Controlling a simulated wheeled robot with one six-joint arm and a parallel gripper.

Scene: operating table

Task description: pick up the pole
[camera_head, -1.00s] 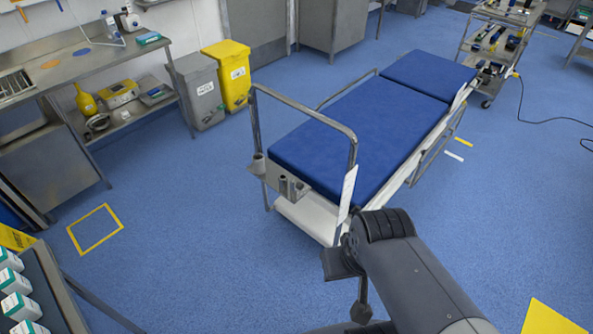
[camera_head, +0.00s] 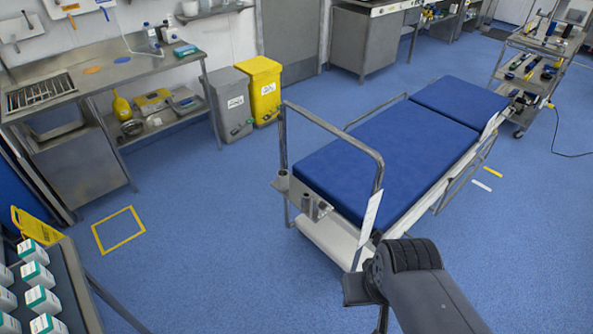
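I cannot make out a separate pole in view. The blue-padded operating table (camera_head: 395,160) stands in the middle, with a bent metal rail (camera_head: 330,128) upright at its near end. Small round sockets (camera_head: 308,207) sit on a bracket beside that rail. My dark arm (camera_head: 425,290) comes in from the bottom right, its bent joint in front of the table's near right corner. My gripper itself cannot be made out; it seems to be hidden or below the picture's edge.
A steel sink counter (camera_head: 85,95) lines the left wall. Grey (camera_head: 230,105) and yellow (camera_head: 264,88) bins stand beside it. A rack of white boxes (camera_head: 40,298) is at the bottom left. A tool trolley (camera_head: 540,75) stands far right. Blue floor around the table is open.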

